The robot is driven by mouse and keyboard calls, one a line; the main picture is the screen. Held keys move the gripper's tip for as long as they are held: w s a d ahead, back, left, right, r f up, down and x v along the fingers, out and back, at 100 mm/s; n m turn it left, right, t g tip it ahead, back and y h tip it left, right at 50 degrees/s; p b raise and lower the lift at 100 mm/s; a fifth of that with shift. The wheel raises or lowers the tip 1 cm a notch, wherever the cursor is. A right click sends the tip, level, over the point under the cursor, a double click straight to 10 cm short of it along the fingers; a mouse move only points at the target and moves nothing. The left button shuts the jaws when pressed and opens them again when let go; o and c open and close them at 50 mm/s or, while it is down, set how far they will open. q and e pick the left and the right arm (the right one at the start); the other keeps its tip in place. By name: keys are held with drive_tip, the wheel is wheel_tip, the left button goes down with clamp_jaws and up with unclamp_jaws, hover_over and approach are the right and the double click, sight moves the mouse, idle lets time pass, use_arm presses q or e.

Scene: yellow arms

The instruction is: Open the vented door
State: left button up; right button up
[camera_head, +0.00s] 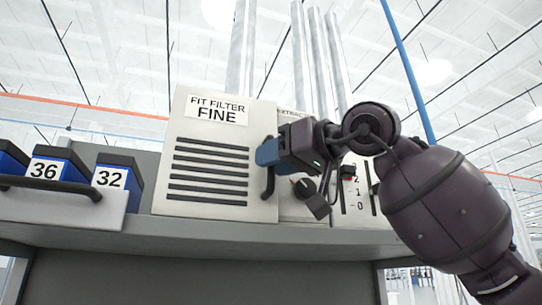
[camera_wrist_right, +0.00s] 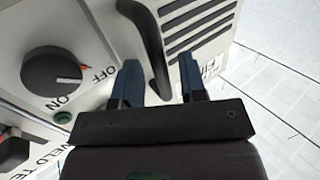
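The vented door (camera_head: 205,160) is a pale panel with dark slots and a "FIT FILTER FINE" label. It looks closed. Its black bar handle (camera_head: 269,183) is on its right edge, and its upper part is hidden by my right gripper (camera_head: 266,153). In the right wrist view, the handle (camera_wrist_right: 148,48) runs between the two blue fingers of the right gripper (camera_wrist_right: 160,82). The fingers are open, one on each side of the handle, with visible gaps. The door's slots (camera_wrist_right: 200,22) show beyond the handle. My left gripper is not in view.
A black OFF/ON knob (camera_wrist_right: 52,80) is on the panel beside the door. A slider panel (camera_head: 354,195) stands farther right. Blue bins marked 36 (camera_head: 45,167) and 32 (camera_head: 112,178) stand at the left behind a rail. The grey shelf edge (camera_head: 250,234) runs below.

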drive_tip(key=shift+w+a, duration=0.35)
drive_tip(key=shift+a, duration=0.05)
clamp_jaws()
drive_tip(key=shift+s, duration=0.15)
